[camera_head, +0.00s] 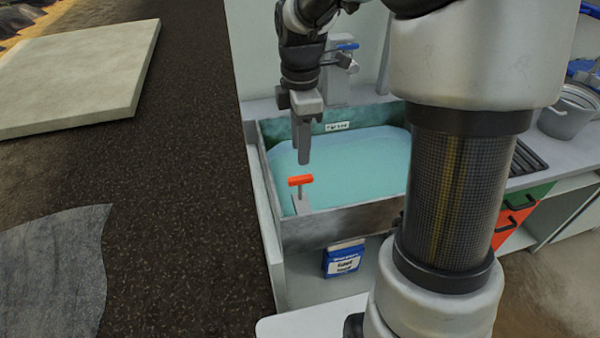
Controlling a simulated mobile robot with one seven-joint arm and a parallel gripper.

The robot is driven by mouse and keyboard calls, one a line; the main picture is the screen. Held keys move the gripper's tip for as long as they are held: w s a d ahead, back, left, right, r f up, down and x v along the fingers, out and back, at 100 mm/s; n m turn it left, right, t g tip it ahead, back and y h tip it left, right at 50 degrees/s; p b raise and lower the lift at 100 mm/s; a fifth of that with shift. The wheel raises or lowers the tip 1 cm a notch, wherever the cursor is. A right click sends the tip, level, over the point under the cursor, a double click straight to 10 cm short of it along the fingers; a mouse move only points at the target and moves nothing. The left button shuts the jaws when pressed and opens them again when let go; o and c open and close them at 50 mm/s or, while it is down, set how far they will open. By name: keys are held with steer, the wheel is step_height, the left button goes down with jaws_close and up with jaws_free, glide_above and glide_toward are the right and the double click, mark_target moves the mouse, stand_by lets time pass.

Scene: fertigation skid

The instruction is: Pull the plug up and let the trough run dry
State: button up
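The trough (342,226) is a grey basin set in the bench and holds pale turquoise water (360,165). The plug (301,181) shows as an orange-red T-handle on a short stem, upright near the trough's front left corner, with its lower end at a grey block. My gripper (304,160) points down over the left part of the trough, above and apart from the orange handle. Its fingers overlap in this view, so I cannot tell whether they are open or shut. Nothing shows between them.
A tap (346,47) with a blue lever stands behind the trough. A metal pot (567,112) is on the bench at right. A blue-and-white container (343,259) sits below the trough. My thick arm column hides the trough's right end.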

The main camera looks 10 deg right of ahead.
mark_target(300, 177)
step_height(300, 177, down, 8)
steer(key=shift+f+b, duration=0.2)
steer(key=shift+b, duration=0.4)
jaws_close()
